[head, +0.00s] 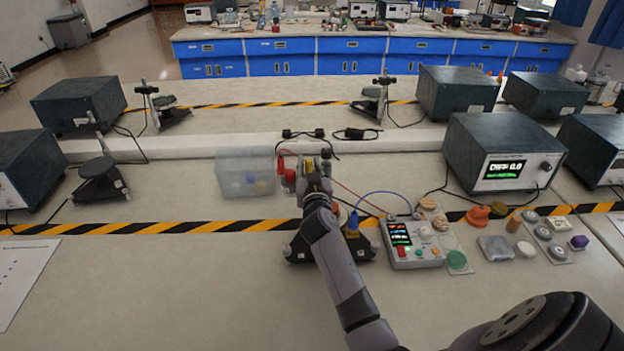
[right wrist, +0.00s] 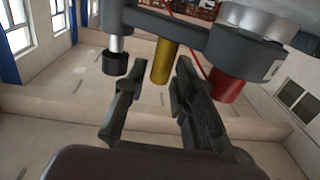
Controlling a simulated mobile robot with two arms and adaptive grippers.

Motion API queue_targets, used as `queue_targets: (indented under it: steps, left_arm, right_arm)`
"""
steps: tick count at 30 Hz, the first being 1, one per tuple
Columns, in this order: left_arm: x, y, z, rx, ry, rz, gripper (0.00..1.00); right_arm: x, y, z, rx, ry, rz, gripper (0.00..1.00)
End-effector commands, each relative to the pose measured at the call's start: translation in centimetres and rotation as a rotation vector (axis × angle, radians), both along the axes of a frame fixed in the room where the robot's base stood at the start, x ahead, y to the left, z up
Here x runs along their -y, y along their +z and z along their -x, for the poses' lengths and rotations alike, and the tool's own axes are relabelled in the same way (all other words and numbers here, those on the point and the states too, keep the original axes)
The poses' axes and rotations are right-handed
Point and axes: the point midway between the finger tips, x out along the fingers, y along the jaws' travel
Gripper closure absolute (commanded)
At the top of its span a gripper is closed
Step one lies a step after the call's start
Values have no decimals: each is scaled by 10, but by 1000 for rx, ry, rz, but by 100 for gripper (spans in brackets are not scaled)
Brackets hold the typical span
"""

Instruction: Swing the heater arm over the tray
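My right gripper (head: 314,172) is at the centre of the head view, above a black stand base (head: 302,249) that my arm partly hides. In the right wrist view my right gripper (right wrist: 157,72) has its fingers apart. A gold-coloured post (right wrist: 162,62) hangs between the fingertips from a dark grey bar (right wrist: 190,40), probably the heater arm; I cannot tell whether they touch. A red cylinder (right wrist: 229,84) hangs to its right and a black-tipped rod (right wrist: 115,62) to its left. A clear plastic tray (head: 232,162) with small coloured things lies left of the gripper. My left gripper is not in view.
A control box (head: 412,243) with a small screen stands right of the stand, wired to it. A dark power unit (head: 500,150) is behind it. Small pucks and blocks lie at right. Hazard tape (head: 200,227) crosses the bench. The front left is mostly clear, beside a paper sheet (head: 22,275).

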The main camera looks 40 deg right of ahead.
Motion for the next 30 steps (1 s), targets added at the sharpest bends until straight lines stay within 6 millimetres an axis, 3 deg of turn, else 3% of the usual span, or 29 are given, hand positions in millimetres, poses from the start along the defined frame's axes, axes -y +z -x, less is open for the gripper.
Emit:
queue_targets:
  steps: [9, 15, 27, 30]
  left_arm:
    - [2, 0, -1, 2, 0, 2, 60]
    - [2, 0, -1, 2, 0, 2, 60]
    - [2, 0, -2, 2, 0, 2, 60]
    - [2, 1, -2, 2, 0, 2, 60]
  right_arm:
    - [-31, -1, 59, -1, 1, -2, 75]
    - [-45, 0, 84, -1, 0, 0, 75]
    - [-49, 0, 92, 0, 0, 2, 75]
    - [-51, 3, 89, 4, 5, -3, 81]
